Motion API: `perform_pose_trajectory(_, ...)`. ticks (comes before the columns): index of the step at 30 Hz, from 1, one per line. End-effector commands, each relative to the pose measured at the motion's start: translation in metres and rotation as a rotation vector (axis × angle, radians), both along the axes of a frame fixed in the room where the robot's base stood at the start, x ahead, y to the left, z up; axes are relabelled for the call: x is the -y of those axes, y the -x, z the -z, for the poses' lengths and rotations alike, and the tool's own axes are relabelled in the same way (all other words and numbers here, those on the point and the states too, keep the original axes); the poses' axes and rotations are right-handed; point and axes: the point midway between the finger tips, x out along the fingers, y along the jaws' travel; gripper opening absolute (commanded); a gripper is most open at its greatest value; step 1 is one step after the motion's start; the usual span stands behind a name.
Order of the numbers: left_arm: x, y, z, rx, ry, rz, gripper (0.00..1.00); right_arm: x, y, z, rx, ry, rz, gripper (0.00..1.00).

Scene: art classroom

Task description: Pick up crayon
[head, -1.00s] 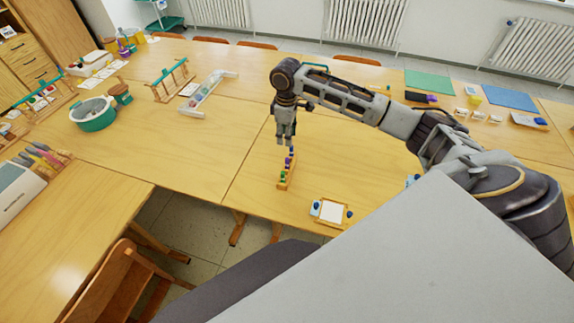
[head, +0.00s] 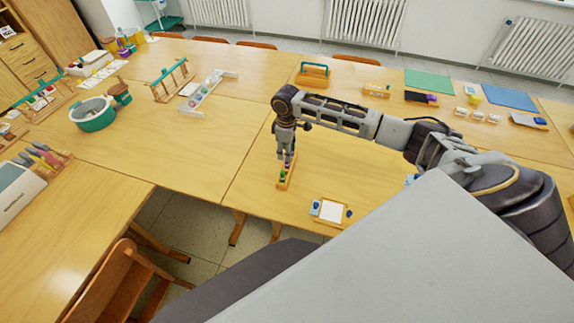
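A small wooden holder (head: 282,186) stands on the table in the middle of the head view. It carries a row of small coloured pieces, likely the crayons. A green crayon (head: 282,178) shows at its near part. My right gripper (head: 287,162) points down over the far part of the holder, and its fingers hide the far crayons. Its fingertips are very close to the row; whether they touch or hold a crayon is too small to tell. My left gripper is out of view.
A small wooden tray with a white pad (head: 331,212) lies in front to the right. A teal-handled box (head: 313,74) stands behind my arm. A grey-teal pot (head: 93,114) and a white rack (head: 207,93) are to the left. The table left of the holder is clear.

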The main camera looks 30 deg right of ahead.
Motion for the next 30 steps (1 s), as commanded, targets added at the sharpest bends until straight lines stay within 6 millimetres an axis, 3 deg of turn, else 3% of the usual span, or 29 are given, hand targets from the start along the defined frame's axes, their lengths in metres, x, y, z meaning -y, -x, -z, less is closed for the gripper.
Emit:
perform_pose_trajectory(8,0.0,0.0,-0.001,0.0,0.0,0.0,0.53,0.0,0.0,0.005,0.0,0.0,0.0,0.4)
perform_pose_trajectory(21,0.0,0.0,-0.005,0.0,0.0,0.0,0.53,0.001,0.002,0.048,-0.001,0.001,0.0,0.4)
perform_pose_trajectory(30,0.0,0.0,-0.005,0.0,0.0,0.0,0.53,0.001,0.002,0.052,0.001,0.001,0.0,0.4)
